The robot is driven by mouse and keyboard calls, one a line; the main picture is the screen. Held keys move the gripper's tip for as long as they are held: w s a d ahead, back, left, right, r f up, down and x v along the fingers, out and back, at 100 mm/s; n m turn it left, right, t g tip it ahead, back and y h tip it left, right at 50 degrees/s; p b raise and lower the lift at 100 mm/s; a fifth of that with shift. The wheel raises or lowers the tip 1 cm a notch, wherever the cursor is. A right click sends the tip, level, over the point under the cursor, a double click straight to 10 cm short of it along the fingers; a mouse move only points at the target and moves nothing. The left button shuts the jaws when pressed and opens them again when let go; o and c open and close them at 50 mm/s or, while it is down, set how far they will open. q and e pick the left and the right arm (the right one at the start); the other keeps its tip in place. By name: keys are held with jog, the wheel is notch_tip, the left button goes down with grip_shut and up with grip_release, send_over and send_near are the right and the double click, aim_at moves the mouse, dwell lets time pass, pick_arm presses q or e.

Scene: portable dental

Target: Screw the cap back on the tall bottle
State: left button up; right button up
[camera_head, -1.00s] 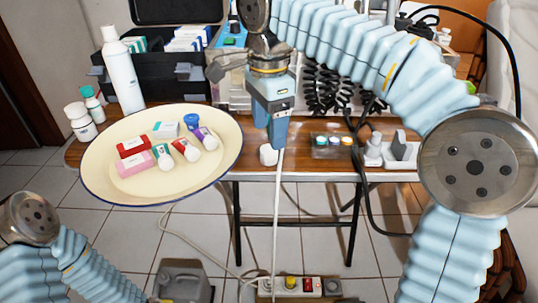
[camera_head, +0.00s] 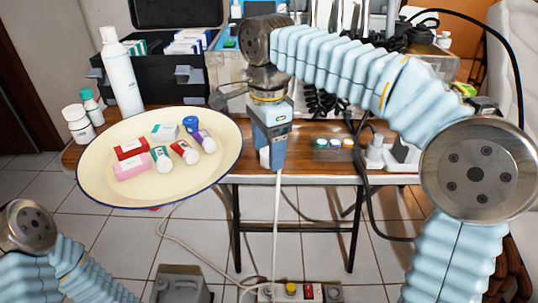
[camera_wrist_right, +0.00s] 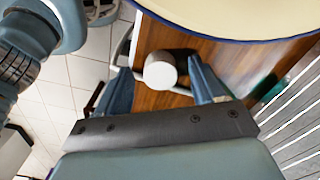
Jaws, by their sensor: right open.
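The tall white bottle (camera_head: 122,78) stands upright at the table's back left; its narrow top shows, but I cannot make out its threads. A small white cylinder, which looks like the cap (camera_head: 264,157), sits near the table's front edge, partly hidden by my right gripper (camera_head: 270,163). In the right wrist view the white cap (camera_wrist_right: 160,70) lies between the two blue fingers of my open right gripper (camera_wrist_right: 160,78), with gaps visible on both sides. The gripper points down. My left gripper is out of view; only part of my left arm shows at lower left.
A cream tray (camera_head: 95,180) with small boxes and bottles is left of the right gripper. Two smaller bottles (camera_head: 79,123) stand beside the tall one. A black case (camera_head: 195,75) is behind. Small jars (camera_head: 334,142) and a white holder (camera_head: 400,155) stand to the right.

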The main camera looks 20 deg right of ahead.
jog(key=c, duration=1.2)
jog(key=shift+r, duration=0.7)
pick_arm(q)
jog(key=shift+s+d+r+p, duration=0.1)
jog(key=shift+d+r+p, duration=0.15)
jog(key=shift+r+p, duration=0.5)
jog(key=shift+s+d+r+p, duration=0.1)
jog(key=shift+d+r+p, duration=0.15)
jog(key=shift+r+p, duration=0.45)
pick_arm(e)
jog(key=shift+s+a+r, duration=1.25)
jog(key=shift+s+r, duration=0.7)
jog(key=shift+s, duration=0.05)
jog(key=shift+s+a+r, duration=1.2)
jog(key=shift+s+r, duration=0.7)
jog(key=shift+s, duration=0.1)
jog(key=shift+s+a+r, duration=1.25)
jog(key=shift+s+r, duration=0.7)
jog(key=shift+s, duration=0.05)
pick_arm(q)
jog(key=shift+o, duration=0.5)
